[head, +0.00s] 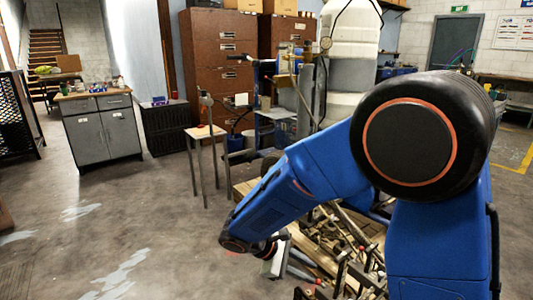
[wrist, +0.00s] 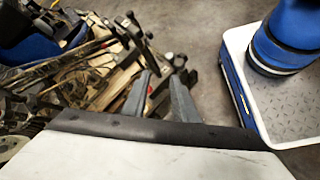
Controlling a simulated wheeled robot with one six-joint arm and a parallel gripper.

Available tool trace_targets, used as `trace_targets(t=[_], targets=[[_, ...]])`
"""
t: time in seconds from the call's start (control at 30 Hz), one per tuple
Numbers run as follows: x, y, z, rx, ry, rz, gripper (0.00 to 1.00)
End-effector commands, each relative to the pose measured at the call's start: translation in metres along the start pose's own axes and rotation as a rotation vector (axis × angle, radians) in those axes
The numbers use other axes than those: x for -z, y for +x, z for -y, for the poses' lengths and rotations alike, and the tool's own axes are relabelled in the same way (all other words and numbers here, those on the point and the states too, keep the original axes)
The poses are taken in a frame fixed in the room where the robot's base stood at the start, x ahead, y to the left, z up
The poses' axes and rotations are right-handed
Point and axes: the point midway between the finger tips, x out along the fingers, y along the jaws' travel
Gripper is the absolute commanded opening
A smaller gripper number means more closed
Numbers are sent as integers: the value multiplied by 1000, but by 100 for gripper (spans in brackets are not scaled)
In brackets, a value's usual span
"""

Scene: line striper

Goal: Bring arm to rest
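My arm (head: 285,190) is blue with a large black joint and reaches down and to the left in the head view. My gripper (head: 275,260) is low, beside a pile of scrap, and partly hidden at the end of the arm. In the wrist view my gripper (wrist: 161,76) shows two grey fingers with a gap between them. Nothing is seen between the fingers. Bare floor and the edge of the pile lie beyond them.
The scrap pile (wrist: 85,75) of wood strips, pipes and tools lies close to my gripper. A small table (head: 205,132) and a line striper (head: 280,110) stand behind. A grey cabinet (head: 100,130) stands at the left. The left floor (head: 110,220) is clear.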

Motion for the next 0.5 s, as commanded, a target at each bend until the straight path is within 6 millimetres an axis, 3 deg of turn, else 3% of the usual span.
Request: trace_targets(t=[0.1,0.5], targets=[[-31,7,-4,69,83,-48,26],[-110,23,2,254,335,-199,26]])
